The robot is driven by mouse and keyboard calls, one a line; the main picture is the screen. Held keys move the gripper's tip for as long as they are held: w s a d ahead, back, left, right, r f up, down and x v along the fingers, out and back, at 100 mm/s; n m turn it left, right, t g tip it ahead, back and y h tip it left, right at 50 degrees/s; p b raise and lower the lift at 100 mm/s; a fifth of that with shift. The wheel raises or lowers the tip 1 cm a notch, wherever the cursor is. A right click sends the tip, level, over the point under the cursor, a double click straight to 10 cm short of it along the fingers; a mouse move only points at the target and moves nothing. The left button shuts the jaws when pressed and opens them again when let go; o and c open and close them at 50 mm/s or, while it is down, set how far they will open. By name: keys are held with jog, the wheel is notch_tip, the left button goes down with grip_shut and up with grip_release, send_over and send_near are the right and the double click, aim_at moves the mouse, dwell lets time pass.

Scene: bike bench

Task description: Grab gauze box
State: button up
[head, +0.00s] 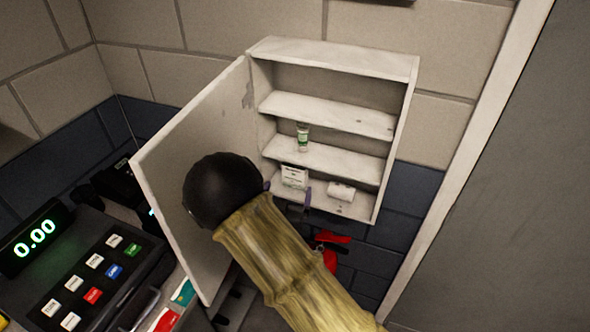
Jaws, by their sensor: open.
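A small white box with printed lettering, which looks like the gauze box (294,176), stands on the bottom shelf of an open white wall cabinet (338,55). The gripper is open and holds nothing that I can see. The lower part of the box is partly hidden, and I cannot tell whether a finger touches it.
A white roll (341,191) lies right of the box on the same shelf. A small bottle with a green label (302,138) stands one shelf up. The open cabinet door (190,135) is on the left. A cash register (85,285) is at lower left, with a red object (331,238) below the cabinet.

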aim_at(294, 176)
jog(key=shift+w+d, duration=0.15)
jog(key=shift+w, duration=0.75)
jog(key=shift+w+d+p, duration=0.25)
jog(key=shift+w+p, duration=0.35)
jog(key=shift+p, duration=0.2)
jog(key=w+p, duration=0.2)
jog(key=w, duration=0.1)
jog(key=shift+w+d+f, duration=0.1)
jog(key=shift+d, duration=0.25)
jog(key=shift+w+d+f, duration=0.1)
jog(key=shift+w+f, duration=0.1)
jog(key=shift+w, duration=0.15)
jog(key=c, duration=1)
